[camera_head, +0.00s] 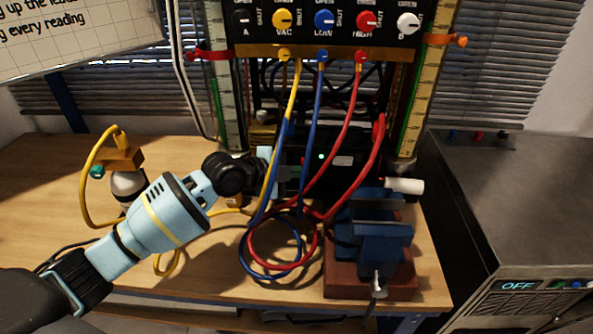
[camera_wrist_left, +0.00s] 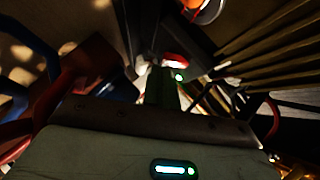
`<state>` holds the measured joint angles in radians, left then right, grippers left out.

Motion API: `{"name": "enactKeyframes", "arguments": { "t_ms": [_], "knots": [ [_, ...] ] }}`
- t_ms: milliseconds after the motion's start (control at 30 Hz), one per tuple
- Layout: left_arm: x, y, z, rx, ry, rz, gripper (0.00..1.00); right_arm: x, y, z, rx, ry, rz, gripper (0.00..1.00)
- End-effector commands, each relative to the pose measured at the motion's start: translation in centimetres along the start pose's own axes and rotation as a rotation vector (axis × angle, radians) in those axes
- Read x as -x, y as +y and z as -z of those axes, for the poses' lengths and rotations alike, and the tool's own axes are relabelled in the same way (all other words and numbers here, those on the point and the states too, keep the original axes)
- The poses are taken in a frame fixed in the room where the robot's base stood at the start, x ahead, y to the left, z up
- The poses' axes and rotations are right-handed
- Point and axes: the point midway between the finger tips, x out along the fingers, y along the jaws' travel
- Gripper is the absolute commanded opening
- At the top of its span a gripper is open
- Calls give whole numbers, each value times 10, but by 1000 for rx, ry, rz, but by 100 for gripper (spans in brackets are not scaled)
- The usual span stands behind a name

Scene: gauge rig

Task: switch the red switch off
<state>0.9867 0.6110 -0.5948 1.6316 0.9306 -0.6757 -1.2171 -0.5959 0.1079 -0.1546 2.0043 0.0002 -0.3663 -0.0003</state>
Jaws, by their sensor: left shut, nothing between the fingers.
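A small red part, which looks like the red switch (camera_wrist_left: 175,61), shows in the left wrist view just beyond my fingertips, beside a green light. I cannot tell its position, or whether my fingers touch it. In the head view, a black box (camera_head: 340,172) with a lit green light stands under the rig; I cannot make out the switch there. My left gripper (camera_head: 268,160) reaches to the box's left side, partly behind the yellow and blue hoses. Its fingers (camera_wrist_left: 161,88) are shut and empty. My right gripper is not in view.
Yellow, blue and red hoses (camera_head: 350,120) hang from the valve panel (camera_head: 325,28) and coil on the table close to my gripper. A blue vise (camera_head: 383,240) stands at the right. A grey cabinet (camera_head: 520,200) with an OFF display is further right. A yellow-hosed device (camera_head: 125,180) stands left.

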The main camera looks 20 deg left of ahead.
Motion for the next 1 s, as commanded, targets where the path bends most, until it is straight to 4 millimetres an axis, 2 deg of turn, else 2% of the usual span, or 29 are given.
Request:
{"name": "enactKeyframes", "arguments": {
  "t_ms": [233,1000],
  "knots": [
    [-8,9,-9,-57,-3,53,0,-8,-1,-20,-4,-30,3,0],
    [2,-12,2,-55,-1,57,0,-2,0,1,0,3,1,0]
  ]
}}
